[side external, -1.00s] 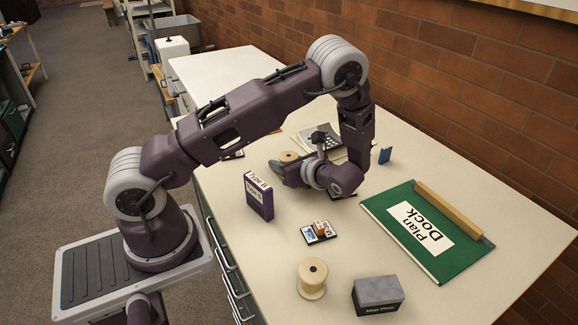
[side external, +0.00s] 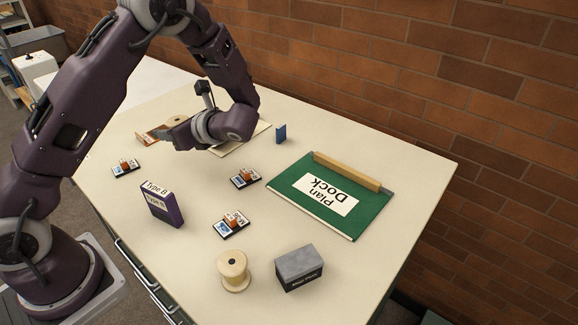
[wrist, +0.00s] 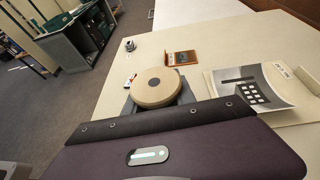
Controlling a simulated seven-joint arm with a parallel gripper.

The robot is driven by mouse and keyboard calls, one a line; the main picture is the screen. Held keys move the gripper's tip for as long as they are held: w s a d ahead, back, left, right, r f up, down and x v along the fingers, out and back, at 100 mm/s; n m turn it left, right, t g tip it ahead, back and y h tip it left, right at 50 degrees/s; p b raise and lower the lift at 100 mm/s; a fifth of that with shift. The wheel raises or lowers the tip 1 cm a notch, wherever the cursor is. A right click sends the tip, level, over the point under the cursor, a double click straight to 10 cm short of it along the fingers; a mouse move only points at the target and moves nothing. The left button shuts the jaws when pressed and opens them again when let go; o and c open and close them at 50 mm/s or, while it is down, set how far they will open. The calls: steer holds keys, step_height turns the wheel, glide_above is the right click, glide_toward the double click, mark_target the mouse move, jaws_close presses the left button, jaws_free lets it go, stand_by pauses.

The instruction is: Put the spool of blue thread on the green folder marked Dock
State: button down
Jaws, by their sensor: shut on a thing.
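A spool with a round beige top and a dark centre hole (wrist: 156,86) sits between the grey fingers of my gripper (wrist: 157,100) in the wrist view. In the side view the spool (side external: 177,119) shows partly behind my gripper (side external: 172,132), above the far part of the table. My gripper is shut on this spool. Its thread is hidden in both views, so its colour cannot be told. The green folder (side external: 286,190), with a white label reading "Plan Dock", lies flat at the right of the table, well away from my gripper.
A wooden bar (side external: 347,172) lies along the folder's back edge. A small blue block (side external: 281,134) stands behind the folder. A cream spool (side external: 233,272) and grey box (side external: 299,267) stand in front. A purple box (side external: 162,205) and several small cards (side external: 230,224) lie about. The folder's label area is clear.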

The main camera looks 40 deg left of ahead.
steer(key=w+d+m+t, duration=0.3)
steer(key=w+d, duration=0.4)
steer(key=m+t+h, duration=0.3)
steer(key=m+t, duration=0.4)
steer(key=t, duration=0.1)
glide_above(320, 187)
steer(key=f, duration=0.1)
step_height(320, 187, down, 8)
steer(key=shift+f, duration=0.1)
steer(key=shift+f, duration=0.1)
steer(key=c, duration=1)
jaws_free()
steer(key=shift+c, duration=0.2)
